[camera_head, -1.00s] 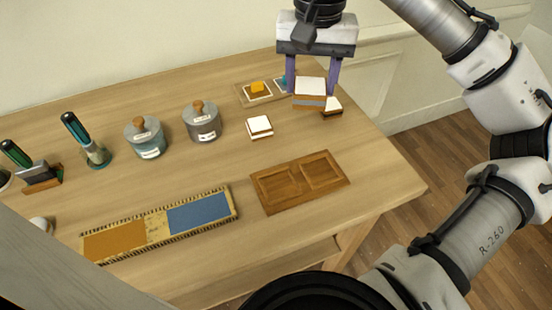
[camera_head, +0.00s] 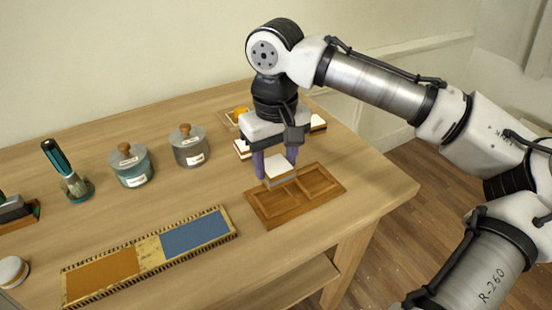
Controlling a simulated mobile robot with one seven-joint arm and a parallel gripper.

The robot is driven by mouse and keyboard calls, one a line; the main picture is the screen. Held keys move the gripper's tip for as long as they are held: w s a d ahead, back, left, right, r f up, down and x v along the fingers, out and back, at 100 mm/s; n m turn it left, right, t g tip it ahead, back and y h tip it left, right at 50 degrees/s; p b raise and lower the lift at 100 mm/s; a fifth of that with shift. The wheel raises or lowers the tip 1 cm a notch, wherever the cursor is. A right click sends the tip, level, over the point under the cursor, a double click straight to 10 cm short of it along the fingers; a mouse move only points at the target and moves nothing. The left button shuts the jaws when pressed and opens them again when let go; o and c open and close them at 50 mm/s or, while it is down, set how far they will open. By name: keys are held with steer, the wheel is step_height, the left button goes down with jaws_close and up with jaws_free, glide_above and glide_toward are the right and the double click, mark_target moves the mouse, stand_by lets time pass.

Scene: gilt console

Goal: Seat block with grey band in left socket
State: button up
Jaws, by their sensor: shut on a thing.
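The block with grey band (camera_head: 281,180) has a white top and is held level in my gripper (camera_head: 276,174). Its two purple fingers are shut on the block's left and right sides. The wooden tray (camera_head: 268,226) with two square sockets lies under and in front of it. In the picture the block covers the back part of the left socket (camera_head: 272,205) and the back of the divider. I cannot tell how far the block is above the tray. The right socket (camera_head: 315,183) looks empty.
A white-topped block (camera_head: 242,149) is partly behind my gripper; another (camera_head: 318,123) is farther back right. A small tray with an orange piece (camera_head: 238,115) is behind. Two lidded jars (camera_head: 131,167) (camera_head: 190,147) stand left. A board with orange and blue panels (camera_head: 150,250) lies front left.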

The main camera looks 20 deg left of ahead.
steer(key=shift+f+b, duration=2.65)
steer(key=shift+f, duration=0.6)
steer(key=shift+f, duration=0.2)
steer(key=o, duration=1.1)
step_height(320, 180, up, 14)
steer(key=shift+f+p, duration=0.1)
steer(key=shift+p, duration=0.35)
